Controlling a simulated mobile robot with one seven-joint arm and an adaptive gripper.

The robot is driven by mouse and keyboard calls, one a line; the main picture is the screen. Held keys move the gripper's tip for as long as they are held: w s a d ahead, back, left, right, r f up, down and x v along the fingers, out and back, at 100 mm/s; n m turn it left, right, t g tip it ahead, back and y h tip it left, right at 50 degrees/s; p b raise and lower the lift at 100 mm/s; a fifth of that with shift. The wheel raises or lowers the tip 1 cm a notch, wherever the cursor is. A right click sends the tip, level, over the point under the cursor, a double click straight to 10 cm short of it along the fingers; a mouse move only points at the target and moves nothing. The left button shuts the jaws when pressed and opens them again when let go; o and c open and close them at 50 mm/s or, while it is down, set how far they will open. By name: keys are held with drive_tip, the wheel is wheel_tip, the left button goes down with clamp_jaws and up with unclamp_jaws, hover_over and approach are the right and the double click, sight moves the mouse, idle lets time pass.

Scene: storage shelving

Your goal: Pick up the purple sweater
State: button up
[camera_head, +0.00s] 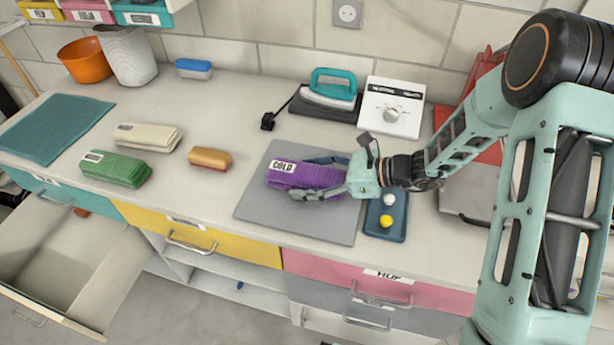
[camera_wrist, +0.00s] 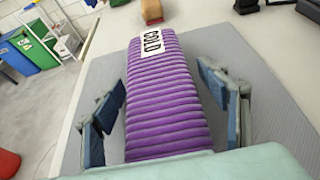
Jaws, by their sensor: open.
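The purple sweater (camera_head: 309,177) is a folded, ribbed bundle with a white "COLD" label. It lies on a grey mat (camera_head: 257,206) on the counter. In the wrist view the sweater (camera_wrist: 168,105) runs lengthwise up the middle of the picture. My gripper (camera_head: 325,178) is at the sweater, reaching in from the right. In the wrist view its blue-padded fingers (camera_wrist: 165,108) stand open, one on each side of the sweater, with a visible gap on the left. The sweater's near end is hidden behind the gripper body.
Left of the mat lie a tan brush-like block (camera_head: 210,157), a green folded bundle (camera_head: 115,169) and a cream one (camera_head: 148,137). A blue tray (camera_head: 376,228) with two small balls sits right of the mat. An iron (camera_head: 330,90) stands behind. A drawer (camera_head: 62,262) hangs open at left.

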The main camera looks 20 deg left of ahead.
drive_tip(key=c, duration=1.5)
drive_tip(key=shift+o, duration=0.2)
